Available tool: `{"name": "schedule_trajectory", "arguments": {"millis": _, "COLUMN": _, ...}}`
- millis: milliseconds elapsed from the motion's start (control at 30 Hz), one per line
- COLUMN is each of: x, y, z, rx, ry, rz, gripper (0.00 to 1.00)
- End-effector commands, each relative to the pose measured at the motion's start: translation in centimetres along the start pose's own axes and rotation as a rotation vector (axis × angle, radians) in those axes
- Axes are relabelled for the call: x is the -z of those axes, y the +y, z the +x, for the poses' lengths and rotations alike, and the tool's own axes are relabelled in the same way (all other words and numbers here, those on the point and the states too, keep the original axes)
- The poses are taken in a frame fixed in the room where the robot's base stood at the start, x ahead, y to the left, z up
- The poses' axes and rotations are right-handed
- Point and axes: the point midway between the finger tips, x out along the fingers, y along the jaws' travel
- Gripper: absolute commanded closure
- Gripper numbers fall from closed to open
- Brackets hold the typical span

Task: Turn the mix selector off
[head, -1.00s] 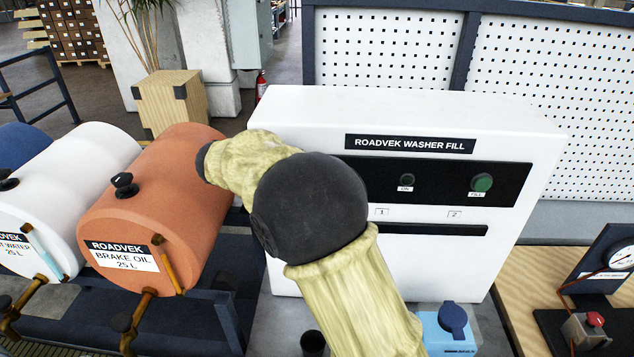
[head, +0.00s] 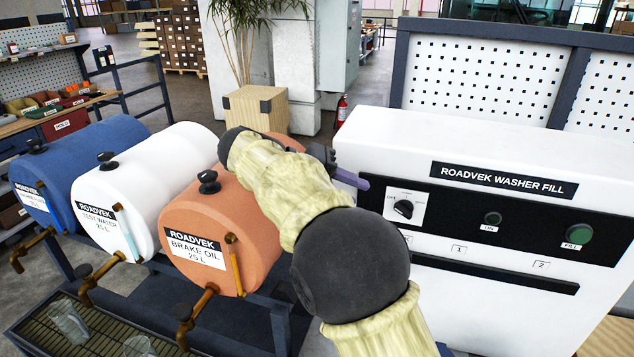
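The washer fill machine (head: 385,135) is a white cabinet with a black control strip. The selector (head: 404,208) is a black knob on a small white plate at the strip's left end, with a label at its left that seems to read OFF. The knob looks tilted, but its exact setting is too small to tell. My gripper (head: 350,180) is to the left of and a little above the knob, seemingly apart from it. Its dark body and one purplish finger show. My forearm hides part of it, so its opening is not visible.
The ON button (head: 492,218) and green FILL button (head: 578,235) are right of the selector. The orange brake oil drum (head: 215,222), white drum (head: 135,185) and blue drum (head: 75,165) lie on a rack at left. A perforated panel (head: 470,80) stands behind the machine.

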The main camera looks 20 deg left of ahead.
Motion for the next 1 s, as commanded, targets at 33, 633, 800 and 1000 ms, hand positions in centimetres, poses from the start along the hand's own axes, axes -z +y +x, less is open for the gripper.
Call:
{"name": "schedule_trajectory", "arguments": {"millis": 33, "x": 0.0, "y": -0.2, "z": -0.9, "rx": 0.002, "ry": 0.004, "rz": -0.001, "gripper": 0.67}}
{"name": "schedule_trajectory", "arguments": {"millis": 633, "x": 0.0, "y": -0.1, "z": -6.6, "rx": 0.001, "ry": 0.003, "rz": -0.002, "gripper": 0.67}}
{"name": "schedule_trajectory", "arguments": {"millis": 800, "x": 0.0, "y": -0.1, "z": -6.5, "rx": 0.0, "ry": 0.002, "rz": -0.002, "gripper": 0.67}}
{"name": "schedule_trajectory", "arguments": {"millis": 1000, "x": 0.0, "y": 0.0, "z": -6.4, "rx": 0.001, "ry": 0.001, "rz": -0.001, "gripper": 0.67}}
